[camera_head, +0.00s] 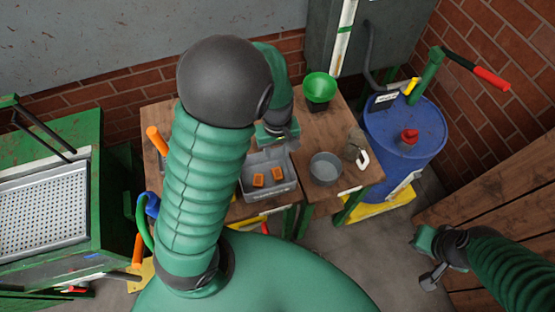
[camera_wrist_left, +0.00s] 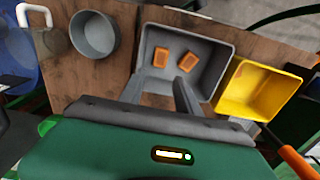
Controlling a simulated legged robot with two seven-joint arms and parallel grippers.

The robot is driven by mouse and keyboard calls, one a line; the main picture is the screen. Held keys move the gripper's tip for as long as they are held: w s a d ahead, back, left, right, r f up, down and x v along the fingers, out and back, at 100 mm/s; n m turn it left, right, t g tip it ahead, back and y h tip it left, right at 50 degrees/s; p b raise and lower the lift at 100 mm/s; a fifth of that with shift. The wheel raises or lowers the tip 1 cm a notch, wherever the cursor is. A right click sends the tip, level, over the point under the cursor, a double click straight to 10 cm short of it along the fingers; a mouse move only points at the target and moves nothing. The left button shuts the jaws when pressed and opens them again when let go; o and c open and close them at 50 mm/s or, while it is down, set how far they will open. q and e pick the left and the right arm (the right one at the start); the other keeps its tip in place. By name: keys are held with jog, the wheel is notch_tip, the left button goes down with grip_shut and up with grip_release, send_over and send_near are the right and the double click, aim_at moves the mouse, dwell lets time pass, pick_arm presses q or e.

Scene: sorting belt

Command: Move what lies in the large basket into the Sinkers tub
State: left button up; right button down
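A grey rectangular bin (camera_head: 284,158) stands on the wooden table with two orange blocks (camera_head: 277,174) lying in it. In the left wrist view the bin (camera_wrist_left: 222,45) holds the blocks (camera_wrist_left: 161,57) apart from each other. A yellow bin (camera_wrist_left: 288,85) stands beside it, and a round grey tub (camera_head: 326,169) on the other side. I cannot read the labels, so I cannot tell which is the Sinkers tub or the large basket. My left gripper (camera_head: 274,138) is open and empty at the grey bin's back edge. My right gripper (camera_head: 430,279) hangs at the right; its fingers are unclear.
A green bowl (camera_head: 320,88) and a handled jug (camera_head: 357,148) stand on the table. A blue barrel (camera_head: 405,130) with a lever pump is to the right. A green bench with a perforated tray (camera_head: 40,210) is at left. My left arm hides part of the table.

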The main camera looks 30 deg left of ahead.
pick_arm(q)
jog(key=s+d+r+m+t, duration=0.2)
jog(key=s+d+r+m, duration=0.2)
jog(key=m, duration=0.5)
jog(key=shift+s+r+m+t, duration=0.3)
jog(key=shift+s+r, duration=0.25)
jog(key=shift+s, duration=0.3)
